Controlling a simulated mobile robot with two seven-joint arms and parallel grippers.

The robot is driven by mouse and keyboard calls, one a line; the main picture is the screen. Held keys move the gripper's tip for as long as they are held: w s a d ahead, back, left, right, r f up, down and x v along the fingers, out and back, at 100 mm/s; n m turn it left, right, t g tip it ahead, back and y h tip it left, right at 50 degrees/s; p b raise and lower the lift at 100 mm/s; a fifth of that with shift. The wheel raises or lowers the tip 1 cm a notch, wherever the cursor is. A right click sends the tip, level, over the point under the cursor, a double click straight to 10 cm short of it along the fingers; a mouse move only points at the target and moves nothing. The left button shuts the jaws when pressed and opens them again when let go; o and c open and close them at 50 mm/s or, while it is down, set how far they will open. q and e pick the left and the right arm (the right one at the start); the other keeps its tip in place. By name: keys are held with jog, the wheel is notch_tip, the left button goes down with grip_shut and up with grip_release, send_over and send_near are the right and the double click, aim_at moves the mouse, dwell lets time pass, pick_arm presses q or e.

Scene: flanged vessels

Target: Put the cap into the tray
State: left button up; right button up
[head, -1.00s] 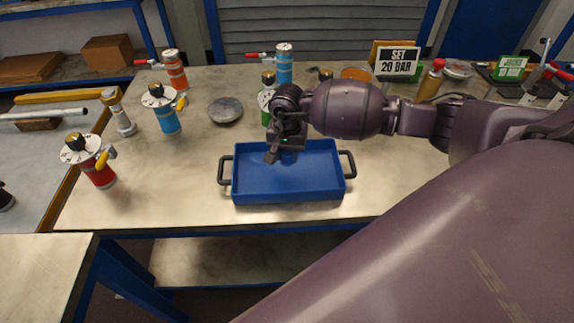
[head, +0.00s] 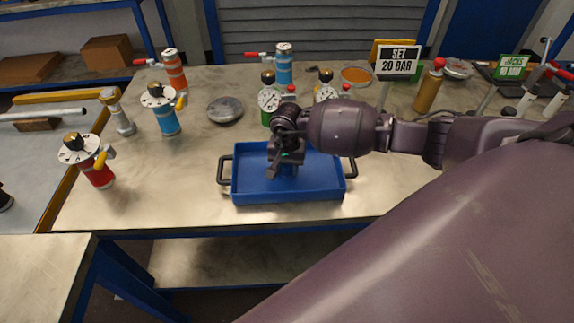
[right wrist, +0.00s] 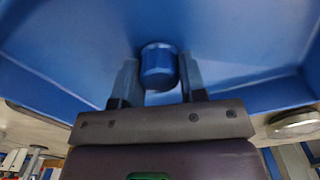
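The blue cap (right wrist: 158,66) is a short cylinder with a flat end. It sits between the two fingertips of my right gripper (right wrist: 159,80) in the right wrist view, with a finger against each side. In the head view my right gripper (head: 279,172) points down inside the blue tray (head: 290,190), over its middle. The cap is hidden or too small to tell there. The tray has a black handle at each end and fills most of the right wrist view. Whether the cap touches the tray floor I cannot tell. My left gripper is not in view.
A grey round lid (head: 225,109) lies behind the tray. Red (head: 90,163), blue (head: 160,112) and orange (head: 173,70) vessels stand at the left. Gauges (head: 268,98) stand close behind my gripper. The bench in front of the tray is clear.

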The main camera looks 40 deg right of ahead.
jog(key=o, duration=0.4)
jog(key=shift+c, duration=0.2)
notch_tip(320, 180, up, 12)
jog(key=shift+r, duration=0.2)
dwell(0.6)
